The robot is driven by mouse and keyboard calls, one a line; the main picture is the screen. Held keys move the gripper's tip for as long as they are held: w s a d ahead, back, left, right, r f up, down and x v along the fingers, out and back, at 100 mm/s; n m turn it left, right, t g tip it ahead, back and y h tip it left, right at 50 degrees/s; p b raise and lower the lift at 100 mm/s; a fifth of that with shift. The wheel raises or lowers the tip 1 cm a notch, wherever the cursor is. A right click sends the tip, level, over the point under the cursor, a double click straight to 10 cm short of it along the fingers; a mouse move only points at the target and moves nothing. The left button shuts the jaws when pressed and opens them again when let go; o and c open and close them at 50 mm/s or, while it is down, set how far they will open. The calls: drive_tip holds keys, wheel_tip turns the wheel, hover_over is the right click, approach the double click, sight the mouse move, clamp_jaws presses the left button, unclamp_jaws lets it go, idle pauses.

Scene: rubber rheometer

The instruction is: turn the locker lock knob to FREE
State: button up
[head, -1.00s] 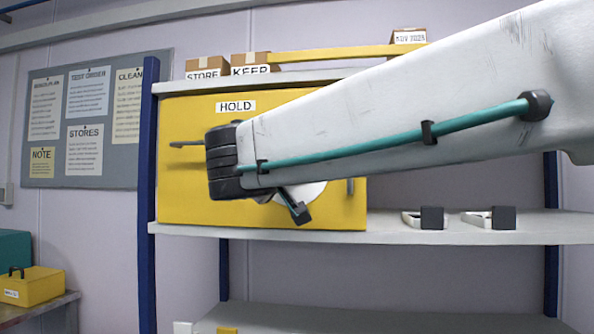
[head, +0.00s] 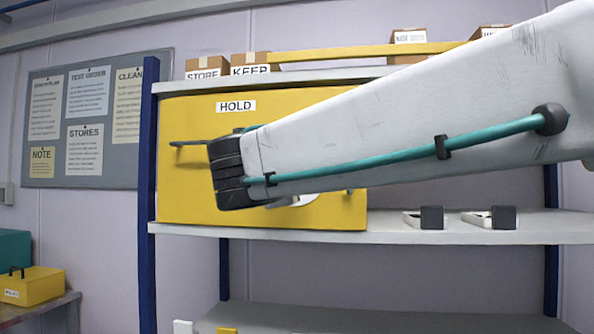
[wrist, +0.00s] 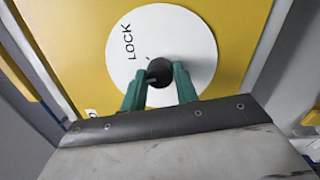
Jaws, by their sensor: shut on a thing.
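The locker is a yellow box (head: 310,110) with a HOLD label (head: 236,106), standing on the shelf in the head view. In the wrist view, its yellow front carries a white dial disc (wrist: 200,50) with LOCK printed at the disc's left. The dark round knob (wrist: 159,68) sits at the disc's middle. My gripper (wrist: 159,76) has its two green fingers on either side of the knob and is shut on it. A small dark mark shows just above the knob. No FREE marking is visible. In the head view my arm hides the knob and most of the disc.
A grey handle (head: 190,143) sticks out from the locker's left side. Two small dark-ended items, one a dark block (head: 432,217), lie on the shelf (head: 380,228) to the right. Boxes and a yellow bar (head: 370,51) are on the top shelf. A blue post (head: 148,200) stands at left.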

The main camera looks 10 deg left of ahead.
drive_tip(key=n, duration=0.7)
drive_tip(key=shift+y, duration=0.3)
drive_tip(key=shift+n, duration=0.3)
drive_tip(key=o, duration=1)
drive_tip(key=shift+c, duration=0.2)
drive_tip(key=shift+s, duration=0.15)
drive_tip(key=s, duration=0.7)
drive_tip(key=shift+s+f, duration=0.25)
drive_tip(key=shift+f, duration=0.05)
